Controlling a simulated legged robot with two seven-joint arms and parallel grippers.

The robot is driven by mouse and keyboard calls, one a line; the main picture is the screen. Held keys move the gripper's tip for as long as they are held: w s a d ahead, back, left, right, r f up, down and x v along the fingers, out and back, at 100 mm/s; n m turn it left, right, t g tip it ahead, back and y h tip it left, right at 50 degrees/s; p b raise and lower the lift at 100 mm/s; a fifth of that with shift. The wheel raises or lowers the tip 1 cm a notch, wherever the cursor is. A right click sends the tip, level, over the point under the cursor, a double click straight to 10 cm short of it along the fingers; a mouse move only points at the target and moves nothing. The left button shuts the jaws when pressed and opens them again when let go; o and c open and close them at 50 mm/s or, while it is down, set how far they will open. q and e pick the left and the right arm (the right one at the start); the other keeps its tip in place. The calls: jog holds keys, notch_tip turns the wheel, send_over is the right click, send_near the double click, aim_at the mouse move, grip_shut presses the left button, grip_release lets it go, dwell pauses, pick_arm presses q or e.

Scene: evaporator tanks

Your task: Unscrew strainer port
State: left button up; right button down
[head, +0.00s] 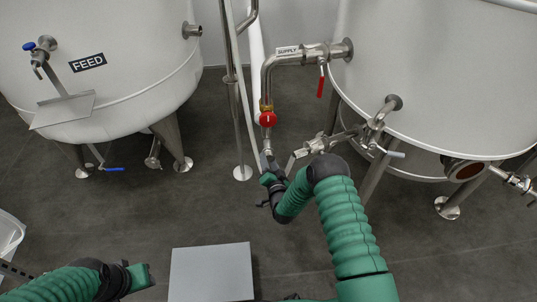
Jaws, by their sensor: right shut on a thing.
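My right gripper (267,162) is shut, small and dark, below the red round valve handle (268,119) on the supply pipe. It is at the metal fittings there, on what looks like the strainer port; its fingers and wrist hide most of the held part. A metal branch fitting (318,145) lies just right of the gripper, joined towards the right tank. My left gripper (144,276) is low at the left, far from the pipework; its jaws are too unclear to read.
The FEED tank (110,40) stands at the left and another large tank (430,80) at the right, both on metal legs. A red lever (321,86) hangs from the supply pipe (290,58). A grey box-like surface (211,272) is at the bottom. The floor between is mostly clear.

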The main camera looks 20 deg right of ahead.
jog(key=a+f+p+v, duration=0.1)
jog(key=p+v, duration=0.2)
jog(key=v, duration=0.3)
jog(key=shift+s, duration=0.35)
dwell(0.4)
jog(key=shift+r, duration=0.1)
jog(key=s+a+r+n+y+p, duration=0.1)
jog(key=s+a+r+y, duration=0.15)
jog(key=s+r, duration=0.55)
jog(key=s+a+r+n+y, duration=0.1)
jog(key=s+a+r, duration=0.2)
jog(key=r, duration=0.8)
notch_tip(320, 180, up, 25)
jog(key=p, duration=2.5)
